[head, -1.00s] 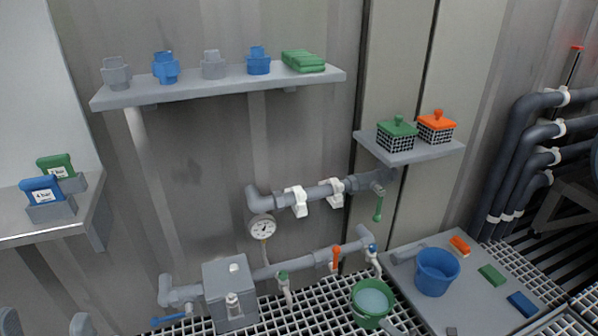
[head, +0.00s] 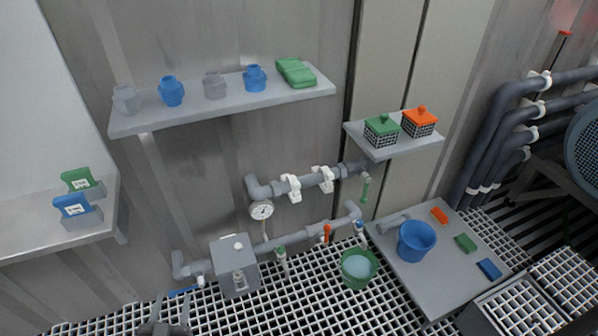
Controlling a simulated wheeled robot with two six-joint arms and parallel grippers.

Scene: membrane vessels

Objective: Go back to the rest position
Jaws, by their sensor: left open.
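My left gripper (head: 170,309) shows at the bottom edge of the head view, left of centre. Its two grey fingers stand apart with nothing between them. It is open and empty, in front of the floor grating and below the grey box (head: 234,266) on the lower pipe. My right gripper is not in view.
A wall shelf (head: 225,100) holds grey and blue fittings and a green cloth. A small shelf (head: 385,152) bears green-lidded and orange-lidded baskets. A left shelf (head: 60,232) holds blue and green cards. A green bucket (head: 359,281) stands near a grey board (head: 430,285) with a blue bucket (head: 416,241).

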